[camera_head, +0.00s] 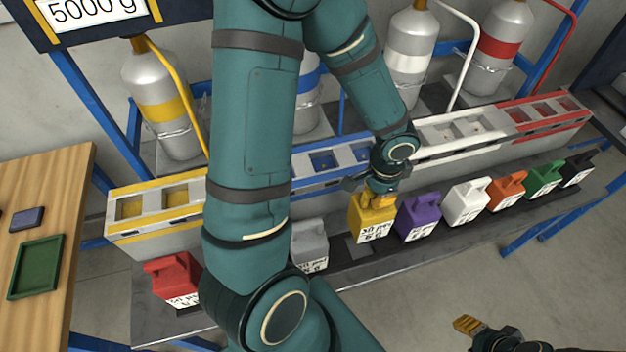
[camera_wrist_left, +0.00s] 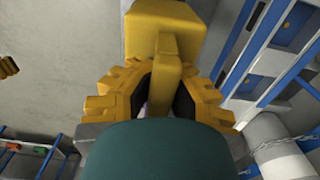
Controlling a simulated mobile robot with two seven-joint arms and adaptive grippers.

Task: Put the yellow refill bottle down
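The yellow refill bottle (camera_head: 371,222) has a white label and a top handle. It is upright at the front shelf, between the grey and purple bottles. My left gripper (camera_head: 383,192) is above it, shut on its handle. In the left wrist view, the yellow fingers of my left gripper (camera_wrist_left: 155,100) lie on both sides of the handle of the yellow refill bottle (camera_wrist_left: 158,35). A bare dark patch of shelf (camera_head: 362,250) shows just below the bottle; I cannot tell if its base touches. My right gripper (camera_head: 467,325) is at the bottom right, away from the bottles; its opening is unclear.
Red (camera_head: 172,278), grey (camera_head: 311,242), purple (camera_head: 418,215), white (camera_head: 466,203), orange, green and black bottles line the front shelf (camera_head: 330,275). Coloured dispenser bins (camera_head: 460,130) stand behind, with gas cylinders (camera_head: 165,105) at the back. A wooden table (camera_head: 65,185) is at left.

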